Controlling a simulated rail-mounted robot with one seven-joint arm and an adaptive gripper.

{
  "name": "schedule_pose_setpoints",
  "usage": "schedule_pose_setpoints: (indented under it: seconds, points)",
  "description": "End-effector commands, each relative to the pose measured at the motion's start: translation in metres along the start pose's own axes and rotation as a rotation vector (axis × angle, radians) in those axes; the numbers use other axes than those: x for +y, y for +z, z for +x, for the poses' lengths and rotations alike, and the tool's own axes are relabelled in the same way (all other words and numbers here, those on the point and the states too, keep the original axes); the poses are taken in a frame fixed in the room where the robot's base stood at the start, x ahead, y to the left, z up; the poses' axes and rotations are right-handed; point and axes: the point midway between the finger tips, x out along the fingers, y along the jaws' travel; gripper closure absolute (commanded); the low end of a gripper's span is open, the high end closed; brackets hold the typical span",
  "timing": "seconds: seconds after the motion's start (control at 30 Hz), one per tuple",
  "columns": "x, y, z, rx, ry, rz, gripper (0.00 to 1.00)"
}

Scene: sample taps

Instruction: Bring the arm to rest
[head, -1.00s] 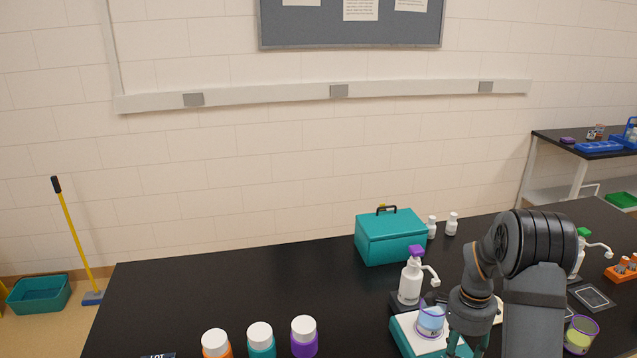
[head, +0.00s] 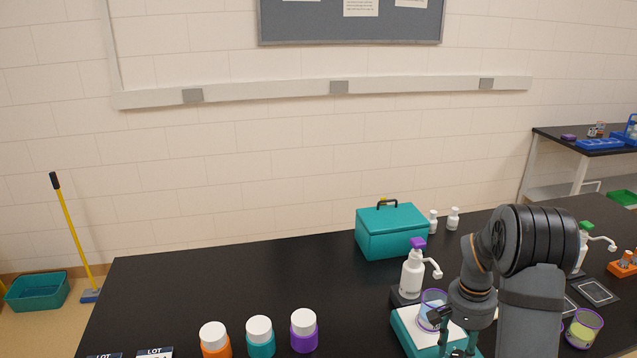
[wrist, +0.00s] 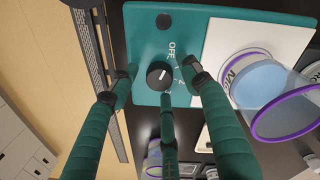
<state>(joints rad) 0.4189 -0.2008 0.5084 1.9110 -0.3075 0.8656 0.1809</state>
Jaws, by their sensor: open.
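My gripper (head: 458,348) hangs over the front of a teal hotplate with a white top (head: 418,333). In the wrist view its dark green fingers (wrist: 160,82) are spread open around a black round knob (wrist: 160,75), with nothing held between them. The knob has a white pointer mark, and the word OFF is printed beside it on the teal panel (wrist: 150,40). I cannot tell whether any finger touches the knob. A purple-rimmed beaker with pale blue liquid (wrist: 262,85) stands on the white top. In the head view my wrist partly hides this beaker (head: 430,299).
A white pump bottle with a purple top (head: 411,275) stands behind the hotplate. A teal case (head: 391,232) is farther back. Several white-capped bottles (head: 260,335) stand front left. Another purple-rimmed beaker (head: 583,329) is at right. The black bench (head: 200,290) is clear at middle left.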

Motion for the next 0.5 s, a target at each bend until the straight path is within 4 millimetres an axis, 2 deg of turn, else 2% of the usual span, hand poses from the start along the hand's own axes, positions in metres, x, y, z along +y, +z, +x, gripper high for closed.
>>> schedule_pose_setpoints:
  seconds: [0.5]
  points:
    - [0.0005, 0.0017, -0.0004, 0.041, 0.000, -0.725, 0.53]
